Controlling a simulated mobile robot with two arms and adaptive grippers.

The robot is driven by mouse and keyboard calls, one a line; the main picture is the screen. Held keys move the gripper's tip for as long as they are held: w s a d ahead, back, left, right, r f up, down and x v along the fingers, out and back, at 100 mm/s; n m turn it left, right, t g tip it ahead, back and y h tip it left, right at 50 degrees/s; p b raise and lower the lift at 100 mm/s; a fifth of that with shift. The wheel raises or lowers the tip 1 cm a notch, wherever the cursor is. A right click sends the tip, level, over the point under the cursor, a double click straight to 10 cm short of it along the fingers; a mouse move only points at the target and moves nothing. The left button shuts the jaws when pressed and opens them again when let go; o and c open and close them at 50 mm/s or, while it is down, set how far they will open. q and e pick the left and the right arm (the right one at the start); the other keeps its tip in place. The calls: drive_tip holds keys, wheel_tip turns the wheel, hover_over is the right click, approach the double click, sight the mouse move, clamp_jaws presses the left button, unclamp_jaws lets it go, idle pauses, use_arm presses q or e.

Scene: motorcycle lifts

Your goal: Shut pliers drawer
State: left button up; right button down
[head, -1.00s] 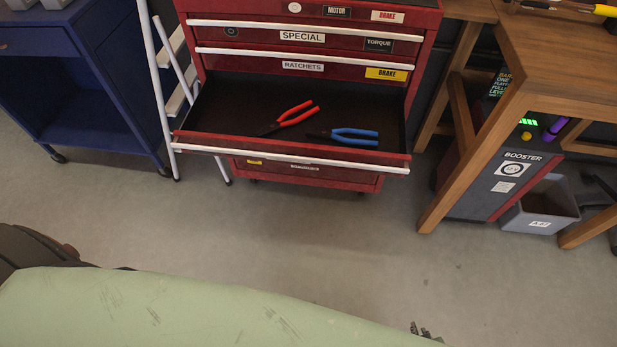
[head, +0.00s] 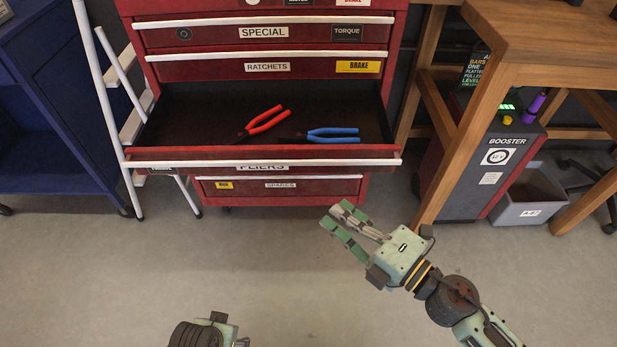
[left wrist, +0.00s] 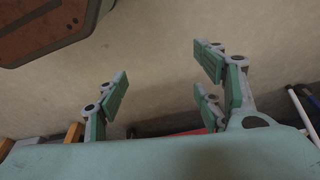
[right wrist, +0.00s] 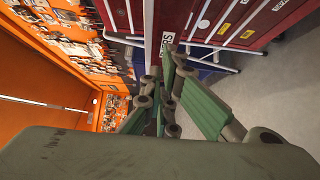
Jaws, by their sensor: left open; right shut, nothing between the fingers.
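The pliers drawer (head: 220,155) stands pulled out of the red tool chest (head: 265,70) in the head view, with a white handle edge and a partly seen PLIERS label. Red-handled pliers (head: 265,121) and blue-handled pliers (head: 333,134) lie inside on its dark bottom. My right gripper (head: 341,225) is shut and empty, below and in front of the drawer's right half, apart from it in the picture. Its fingers also show in the right wrist view (right wrist: 165,90). My left gripper (left wrist: 163,82) is open and empty in the left wrist view; only part of my left arm shows low in the head view.
A SPARES drawer (head: 280,186) sits shut below. A white stepladder (head: 103,90) and blue cabinet (head: 45,140) stand at the left. A wooden workbench (head: 540,35), BOOSTER unit (head: 495,160) and grey bin (head: 533,195) are at the right. The floor in front is clear.

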use_arm(q)
drive_tip(key=shift+s+a+f+p, duration=0.1)
drive_tip(key=shift+s+f+p, duration=0.2)
drive_tip(key=shift+f, duration=0.55)
drive_tip(key=shift+s+d+f+p, duration=0.15)
drive_tip(key=shift+s+f, duration=0.25)
drive_tip(key=shift+f, duration=0.5)
drive_tip(key=shift+s+a+f+p, duration=0.2)
drive_tip(key=shift+s+f, duration=0.15)
drive_tip(key=shift+f, duration=0.5)
use_arm(e)
drive_tip(key=w+a, duration=0.5)
drive_tip(key=w, duration=0.4)
drive_tip(key=shift+w+a, duration=0.35)
drive_tip(key=shift+w, duration=0.05)
